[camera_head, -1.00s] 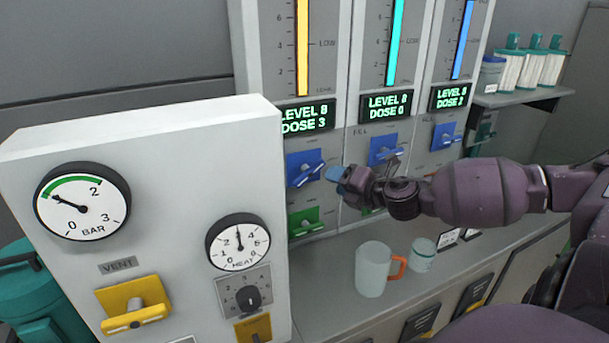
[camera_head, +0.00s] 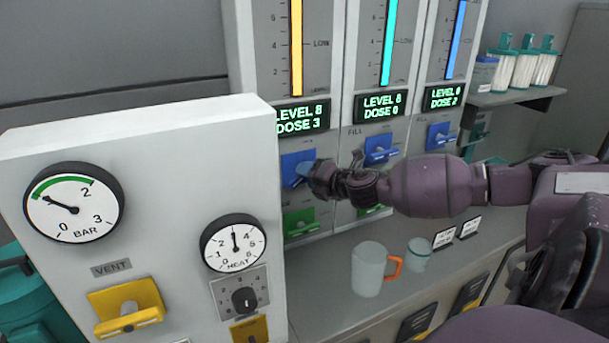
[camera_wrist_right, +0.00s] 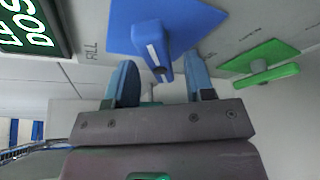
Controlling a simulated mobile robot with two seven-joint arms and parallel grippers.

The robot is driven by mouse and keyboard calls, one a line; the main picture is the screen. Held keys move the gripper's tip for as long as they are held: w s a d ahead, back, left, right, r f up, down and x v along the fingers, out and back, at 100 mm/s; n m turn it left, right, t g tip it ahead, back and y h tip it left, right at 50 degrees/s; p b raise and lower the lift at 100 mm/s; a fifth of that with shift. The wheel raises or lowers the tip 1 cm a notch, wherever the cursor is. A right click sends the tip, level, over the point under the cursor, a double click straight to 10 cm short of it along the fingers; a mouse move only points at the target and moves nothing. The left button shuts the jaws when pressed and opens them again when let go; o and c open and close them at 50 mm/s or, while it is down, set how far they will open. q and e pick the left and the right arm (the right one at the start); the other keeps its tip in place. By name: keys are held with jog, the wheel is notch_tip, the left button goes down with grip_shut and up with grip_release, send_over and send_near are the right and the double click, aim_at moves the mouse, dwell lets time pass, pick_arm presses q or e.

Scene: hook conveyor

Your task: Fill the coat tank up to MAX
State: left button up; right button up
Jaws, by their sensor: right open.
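Three gauge columns stand side by side: yellow (camera_head: 297,48), teal (camera_head: 389,42) and blue (camera_head: 458,40). Their tops are out of view, and I cannot tell which one is the coat tank. The displays under the yellow and teal columns read LEVEL 8. My right gripper (camera_head: 313,172) is at the blue FILL lever (camera_head: 291,166) under the yellow column, partly covering it. In the right wrist view the open fingers (camera_wrist_right: 161,62) stand either side of the blue lever (camera_wrist_right: 152,40), with gaps visible. A green lever (camera_head: 299,221) sits below it. My left gripper is not in view.
A white cabinet (camera_head: 150,125) with dials and a yellow VENT lever (camera_head: 128,308) juts out at left. A mug with an orange handle (camera_head: 369,270) and a small cup (camera_head: 418,254) stand on the counter below my right arm. A shelf (camera_head: 515,97) holds containers at right.

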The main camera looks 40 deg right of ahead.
jog(key=shift+x, duration=0.9)
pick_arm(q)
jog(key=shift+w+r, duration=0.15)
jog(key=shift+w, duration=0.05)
pick_arm(e)
jog(key=shift+w, duration=0.2)
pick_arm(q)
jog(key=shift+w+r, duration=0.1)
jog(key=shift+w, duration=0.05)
